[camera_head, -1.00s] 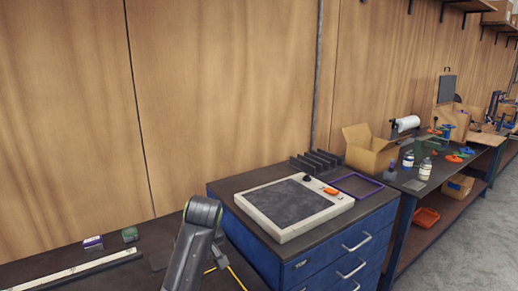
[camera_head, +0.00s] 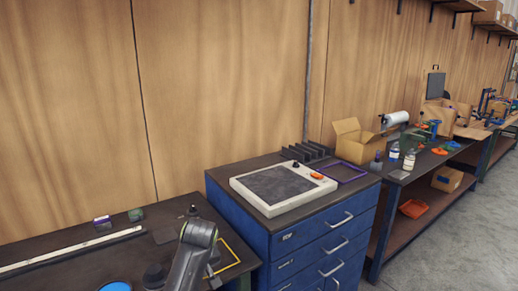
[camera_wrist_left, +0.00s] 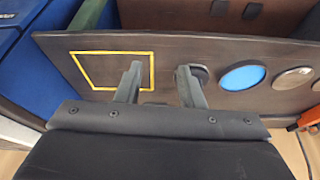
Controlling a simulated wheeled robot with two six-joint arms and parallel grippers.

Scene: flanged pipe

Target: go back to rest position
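My left gripper (camera_wrist_left: 159,72) shows in the left wrist view with its two fingers apart and nothing between them. It is above the dark workbench (camera_wrist_left: 200,60), between a yellow square outline (camera_wrist_left: 113,52) and a round grey part. A grey arm link of mine (camera_head: 194,258) rises at the bottom of the head view. No gripper fingertips can be made out clearly there. My right gripper is not in view.
A blue drawer cabinet (camera_head: 330,240) with a white-framed pad (camera_head: 283,187) stands right of the bench. A blue disc (camera_wrist_left: 242,77) and a beige disc (camera_wrist_left: 293,78) lie on the bench.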

